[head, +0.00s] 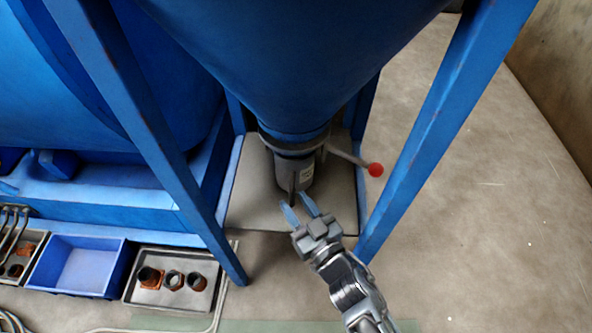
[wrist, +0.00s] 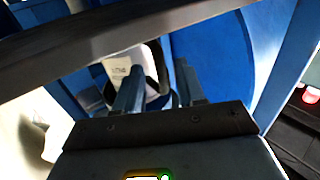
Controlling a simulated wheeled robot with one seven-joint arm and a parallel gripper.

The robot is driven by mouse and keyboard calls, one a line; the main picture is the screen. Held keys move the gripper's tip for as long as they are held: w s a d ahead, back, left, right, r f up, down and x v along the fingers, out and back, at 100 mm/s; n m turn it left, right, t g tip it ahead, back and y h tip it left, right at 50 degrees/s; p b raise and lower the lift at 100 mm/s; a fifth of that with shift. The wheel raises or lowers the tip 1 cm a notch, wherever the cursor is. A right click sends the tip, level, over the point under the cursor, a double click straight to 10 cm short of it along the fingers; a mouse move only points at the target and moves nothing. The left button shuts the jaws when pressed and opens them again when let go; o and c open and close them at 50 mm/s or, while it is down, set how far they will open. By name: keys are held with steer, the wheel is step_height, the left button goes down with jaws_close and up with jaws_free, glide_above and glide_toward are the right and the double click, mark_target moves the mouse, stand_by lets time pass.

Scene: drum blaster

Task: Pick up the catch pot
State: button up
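The catch pot (head: 308,177) is a grey cylinder with a small pale label, upright under the blue hopper's outlet, over a grey base plate. A dark upright strip, perhaps its handle, shows on its near side. My gripper (head: 300,206) is just in front of it, with its two blue-grey fingers apart and nothing seen between them. In the wrist view a pale labelled body, which looks like the pot (wrist: 118,68), shows beyond the fingers and is partly hidden by the left one. I cannot tell whether the fingers touch the pot.
Blue hopper legs (head: 424,135) stand on both sides of my arm. A lever with a red knob (head: 376,170) sticks out right of the pot. A blue bin (head: 80,265) and a tray (head: 172,305) with several round parts lie at left. Open floor lies right.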

steer(key=shift+x, duration=1.2)
steer(key=shift+c, duration=0.5)
jaws_close()
